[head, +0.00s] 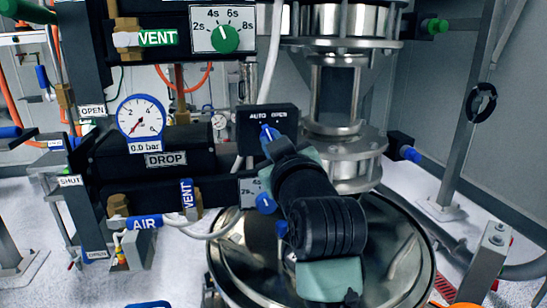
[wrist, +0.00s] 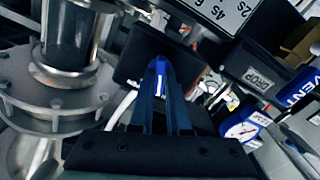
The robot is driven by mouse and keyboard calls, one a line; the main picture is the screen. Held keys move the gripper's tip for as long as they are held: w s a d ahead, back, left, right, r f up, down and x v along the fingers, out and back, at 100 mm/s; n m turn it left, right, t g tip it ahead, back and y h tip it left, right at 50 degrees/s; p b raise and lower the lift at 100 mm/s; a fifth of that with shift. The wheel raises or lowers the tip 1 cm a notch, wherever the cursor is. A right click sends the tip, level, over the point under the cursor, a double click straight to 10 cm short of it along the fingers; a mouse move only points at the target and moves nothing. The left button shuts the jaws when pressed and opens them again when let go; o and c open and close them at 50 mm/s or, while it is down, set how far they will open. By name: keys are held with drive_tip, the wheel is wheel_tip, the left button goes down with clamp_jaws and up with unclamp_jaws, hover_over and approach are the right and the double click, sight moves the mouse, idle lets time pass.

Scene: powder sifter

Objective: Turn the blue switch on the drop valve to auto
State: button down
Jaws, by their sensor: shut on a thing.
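The drop valve's black switch box (head: 283,121) carries the labels AUTO on the left and OPEN on the right. Its blue switch (head: 266,131) sits on the front face below the labels, near AUTO. My gripper (head: 271,141) reaches up to it from below right and is shut on it. In the wrist view the blue switch (wrist: 159,72) stands between my two dark fingertips (wrist: 160,98), with a white line on it. The fingers hide part of the switch, and I cannot tell its exact angle.
A DROP gauge (head: 141,117) reading 0.0 bar is to the left. A green timer dial (head: 225,39) is above and a blue dial (head: 265,203) below. A metal sifter column (head: 337,90) stands close on the right, above a round steel vessel (head: 228,270).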

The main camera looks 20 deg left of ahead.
drive_tip(key=shift+f+n+b, duration=0.1)
drive_tip(key=shift+n+b, duration=0.4)
drive_tip(key=shift+n, duration=0.1)
drive_tip(key=c, duration=0.9)
unclamp_jaws()
drive_tip(key=b+v, duration=0.3)
drive_tip(key=v, duration=1)
drive_tip(key=shift+b, duration=0.35)
